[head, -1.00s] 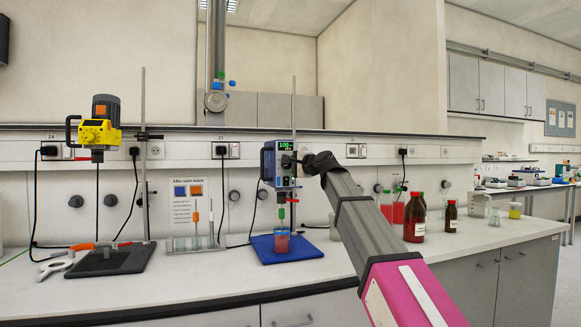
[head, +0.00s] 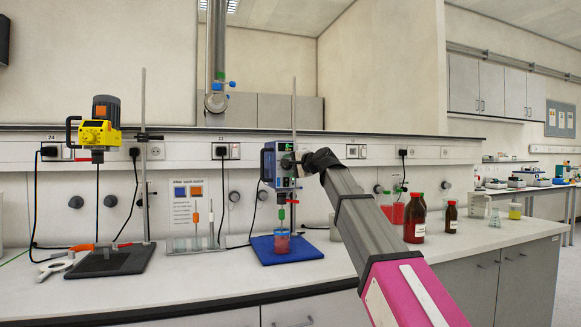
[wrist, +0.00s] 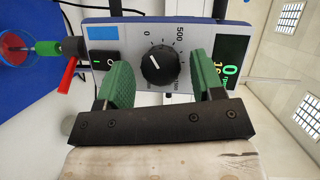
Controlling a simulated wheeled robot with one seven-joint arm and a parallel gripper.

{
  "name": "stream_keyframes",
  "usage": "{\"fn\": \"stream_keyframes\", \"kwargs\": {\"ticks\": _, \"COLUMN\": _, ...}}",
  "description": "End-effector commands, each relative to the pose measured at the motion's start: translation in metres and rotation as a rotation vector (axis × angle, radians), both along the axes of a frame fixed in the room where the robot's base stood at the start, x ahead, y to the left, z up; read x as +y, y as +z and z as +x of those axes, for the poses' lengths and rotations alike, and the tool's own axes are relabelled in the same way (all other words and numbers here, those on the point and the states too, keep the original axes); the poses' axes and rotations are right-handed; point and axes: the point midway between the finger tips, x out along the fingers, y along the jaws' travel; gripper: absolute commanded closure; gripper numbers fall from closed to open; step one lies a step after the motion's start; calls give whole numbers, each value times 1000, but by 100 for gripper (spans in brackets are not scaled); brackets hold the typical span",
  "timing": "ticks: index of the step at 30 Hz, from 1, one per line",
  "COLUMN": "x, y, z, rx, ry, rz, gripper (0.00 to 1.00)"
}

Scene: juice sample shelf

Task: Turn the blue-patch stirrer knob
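The blue-patch stirrer (head: 268,163) is a blue-cased unit on a stand, above a red beaker (head: 282,242) on a blue base (head: 262,247). Its blue patch (wrist: 103,60) shows in the wrist view beside a black switch. The round black knob (wrist: 157,64) has a white pointer and a printed scale marked 0 and 500. The display (wrist: 231,72) shows a large green 0. My gripper (wrist: 160,78) is open, with one green finger on each side of the knob and visible gaps. In the head view my gripper (head: 300,163) is at the stirrer's front, partly hiding it.
A yellow stirrer (head: 97,132) with an orange patch stands at left over a dark base (head: 108,262). A wall sign (head: 186,203) shows blue and orange patches. A tube rack (head: 190,244) stands between the stirrers. Brown bottles (head: 414,218) stand right of my arm.

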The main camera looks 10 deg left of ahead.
Motion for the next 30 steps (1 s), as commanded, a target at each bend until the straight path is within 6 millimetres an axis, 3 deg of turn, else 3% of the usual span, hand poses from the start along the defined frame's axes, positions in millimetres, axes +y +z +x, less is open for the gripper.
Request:
{"fn": "stream_keyframes", "kwargs": {"ticks": 11, "x": -4, "y": 1, "z": -2, "rx": -1, "ry": -2, "rz": 2, "gripper": 35}}
{"fn": "stream_keyframes", "kwargs": {"ticks": 24, "x": -64, "y": 7, "z": -46, "rx": -1, "ry": -2, "rz": 2, "gripper": 35}}
{"fn": "stream_keyframes", "kwargs": {"ticks": 30, "x": -83, "y": 11, "z": -58, "rx": -1, "ry": -1, "rz": 1, "gripper": 35}}
